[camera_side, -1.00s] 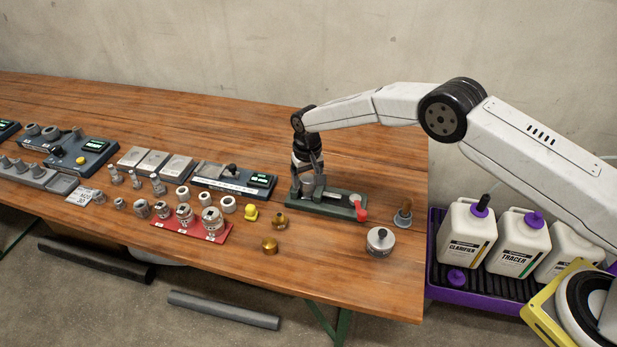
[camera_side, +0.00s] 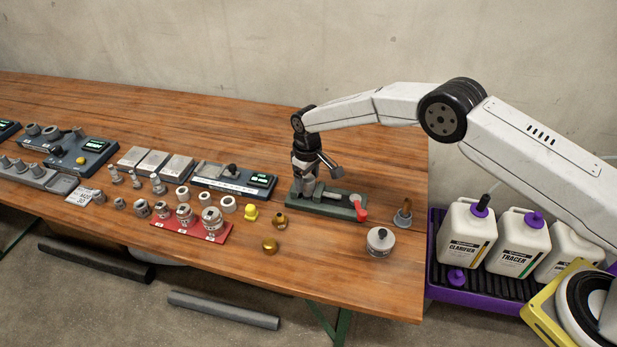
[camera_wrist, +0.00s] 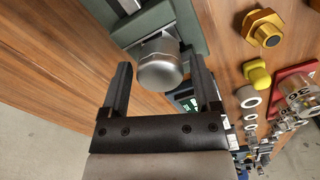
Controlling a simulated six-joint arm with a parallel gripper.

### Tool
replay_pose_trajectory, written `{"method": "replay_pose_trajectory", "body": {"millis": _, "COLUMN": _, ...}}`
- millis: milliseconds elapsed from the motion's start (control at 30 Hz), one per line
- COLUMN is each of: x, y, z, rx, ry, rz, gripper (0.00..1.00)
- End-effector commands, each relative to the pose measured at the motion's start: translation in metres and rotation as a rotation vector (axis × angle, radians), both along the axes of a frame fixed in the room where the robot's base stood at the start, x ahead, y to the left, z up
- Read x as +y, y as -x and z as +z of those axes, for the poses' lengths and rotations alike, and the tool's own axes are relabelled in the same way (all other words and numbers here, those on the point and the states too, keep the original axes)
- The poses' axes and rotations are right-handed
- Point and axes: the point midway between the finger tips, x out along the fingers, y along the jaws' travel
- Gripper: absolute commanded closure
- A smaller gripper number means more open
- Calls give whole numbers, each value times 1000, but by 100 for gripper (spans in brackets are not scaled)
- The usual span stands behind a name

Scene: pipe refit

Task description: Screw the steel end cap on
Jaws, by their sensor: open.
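My gripper (camera_side: 304,180) points down over the left end of the green clamp fixture (camera_side: 335,207). In the wrist view, the jaws of my gripper (camera_wrist: 160,78) are open, one finger on each side of a smooth, rounded steel end cap (camera_wrist: 160,62). The cap sits at the end of the green fixture (camera_wrist: 140,22), and a gap shows between it and each finger. The joint behind the cap is hidden. In the side view my fingers largely cover the cap. A red handle (camera_side: 358,206) is on the fixture's right end.
A brass fitting (camera_side: 280,220), a gold cap (camera_side: 270,246) and a yellow fitting (camera_side: 251,212) stand in front left. A red tray (camera_side: 222,238) holds several metal fittings. A grey round container (camera_side: 380,243) is at the right. The table behind the fixture is clear.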

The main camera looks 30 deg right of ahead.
Motion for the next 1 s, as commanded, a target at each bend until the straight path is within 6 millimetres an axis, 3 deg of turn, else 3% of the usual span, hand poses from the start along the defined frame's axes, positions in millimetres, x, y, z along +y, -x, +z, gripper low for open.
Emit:
{"method": "replay_pose_trajectory", "body": {"millis": 967, "x": 0, "y": 1, "z": 1, "rx": 0, "ry": 0, "rz": 21, "gripper": 20}}
{"method": "replay_pose_trajectory", "body": {"millis": 1000, "x": 0, "y": 1, "z": 1, "rx": 0, "ry": 0, "rz": 21, "gripper": 30}}
